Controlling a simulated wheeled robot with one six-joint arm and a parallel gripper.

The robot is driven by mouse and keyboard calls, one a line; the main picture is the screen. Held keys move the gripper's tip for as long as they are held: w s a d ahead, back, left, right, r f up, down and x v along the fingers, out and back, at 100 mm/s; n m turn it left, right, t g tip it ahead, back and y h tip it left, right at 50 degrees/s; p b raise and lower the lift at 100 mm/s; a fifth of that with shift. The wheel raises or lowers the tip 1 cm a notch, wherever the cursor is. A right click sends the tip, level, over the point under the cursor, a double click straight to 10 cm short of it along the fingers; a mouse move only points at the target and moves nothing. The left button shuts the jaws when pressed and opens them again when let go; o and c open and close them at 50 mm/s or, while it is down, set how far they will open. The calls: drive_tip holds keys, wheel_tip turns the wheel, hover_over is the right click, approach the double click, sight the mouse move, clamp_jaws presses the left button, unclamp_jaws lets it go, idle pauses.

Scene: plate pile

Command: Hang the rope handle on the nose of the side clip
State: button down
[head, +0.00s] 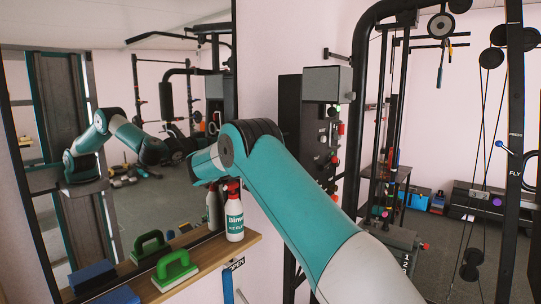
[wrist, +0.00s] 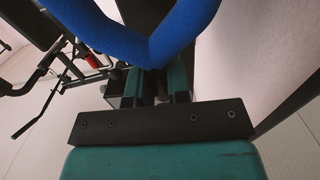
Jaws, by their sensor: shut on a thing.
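The rope handle (wrist: 150,48) is thick and blue. In the wrist view it forms a V, with both strands running out of the top of the picture and its bend at my gripper (wrist: 156,88). My gripper's two teal fingers are shut on the rope at the bend. In the head view my teal arm reaches up and away to the left, and its far end hides the gripper and the rope. I cannot make out the side clip or its nose in either view.
A wooden shelf (head: 208,255) at the lower left carries a spray bottle (head: 234,212), a green-handled brush (head: 176,268) and a blue block (head: 118,296). A mirror (head: 165,75) stands behind it. A dark rack with a grey box (head: 326,84) and gym machines stand right of my arm.

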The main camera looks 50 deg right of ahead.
drive_tip(key=a+b, duration=0.1)
drive_tip(key=b, duration=0.1)
drive_tip(key=a+f+b, duration=0.1)
drive_tip(key=a+b, duration=0.1)
drive_tip(key=a+f+b, duration=0.1)
drive_tip(key=a+b, duration=0.1)
drive_tip(key=shift+s, duration=0.25)
idle(0.3)
drive_tip(key=shift+r, duration=0.1)
idle(0.8)
